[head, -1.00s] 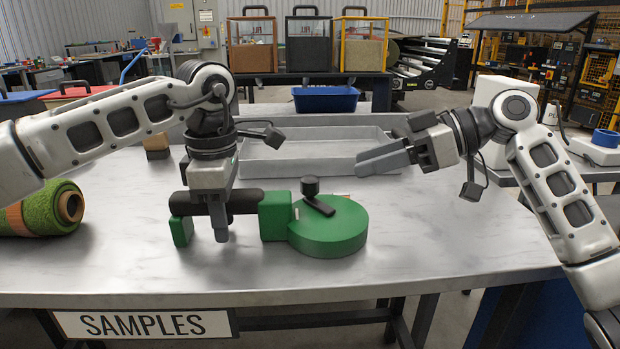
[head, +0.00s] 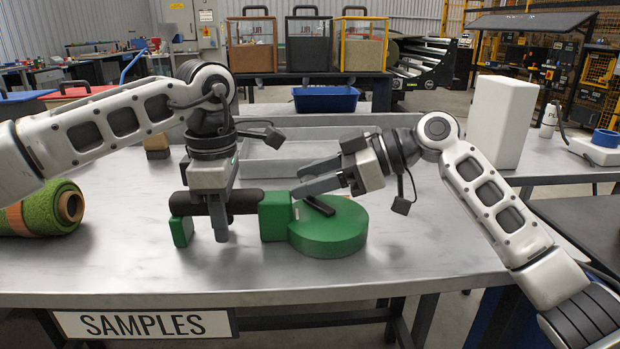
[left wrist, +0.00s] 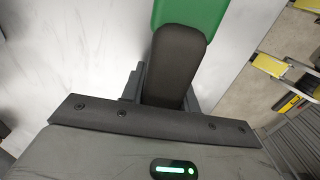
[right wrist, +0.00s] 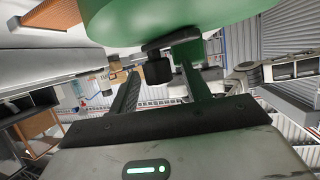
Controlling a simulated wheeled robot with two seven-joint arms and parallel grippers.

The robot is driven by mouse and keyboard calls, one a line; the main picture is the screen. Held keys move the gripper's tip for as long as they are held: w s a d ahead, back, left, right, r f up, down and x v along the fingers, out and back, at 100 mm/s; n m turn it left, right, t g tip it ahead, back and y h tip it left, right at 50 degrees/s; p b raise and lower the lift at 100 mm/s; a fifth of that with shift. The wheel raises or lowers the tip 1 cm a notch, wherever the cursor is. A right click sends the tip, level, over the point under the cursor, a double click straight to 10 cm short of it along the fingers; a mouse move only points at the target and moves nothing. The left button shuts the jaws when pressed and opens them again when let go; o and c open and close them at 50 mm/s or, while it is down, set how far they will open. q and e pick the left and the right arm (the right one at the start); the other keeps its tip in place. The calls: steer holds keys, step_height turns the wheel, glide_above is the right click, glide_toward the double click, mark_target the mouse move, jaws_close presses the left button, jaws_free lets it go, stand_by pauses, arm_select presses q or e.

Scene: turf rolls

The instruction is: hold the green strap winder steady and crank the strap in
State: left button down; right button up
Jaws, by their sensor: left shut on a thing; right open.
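The green strap winder (head: 330,240) lies on the metal table, its round drum to the right and its dark grip (head: 247,202) to the left. My left gripper (head: 219,228) is shut on the grip, which also shows between its fingers in the left wrist view (left wrist: 175,60). My right gripper (head: 303,182) is open over the drum. In the right wrist view the black crank knob (right wrist: 158,70) sits between its open fingers, under the green drum (right wrist: 180,15) in the picture. The fingers hide the knob in the head view. The crank arm (head: 319,206) shows on the drum top.
A rolled green turf (head: 45,210) lies at the table's left. A shallow grey tray (head: 265,165) stands behind the winder, partly hidden by my arms. A SAMPLES sign (head: 145,324) hangs at the front edge. The table right of the drum is clear.

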arm_select(q)
steer(key=shift+s+f, duration=0.15)
steer(key=shift+f, duration=0.15)
arm_select(e)
steer(key=shift+a+f, duration=0.1)
steer(key=shift+a, duration=0.1)
steer(key=c, duration=1)
steer(key=shift+d+m+t, duration=0.15)
steer(key=shift+m+t, duration=0.15)
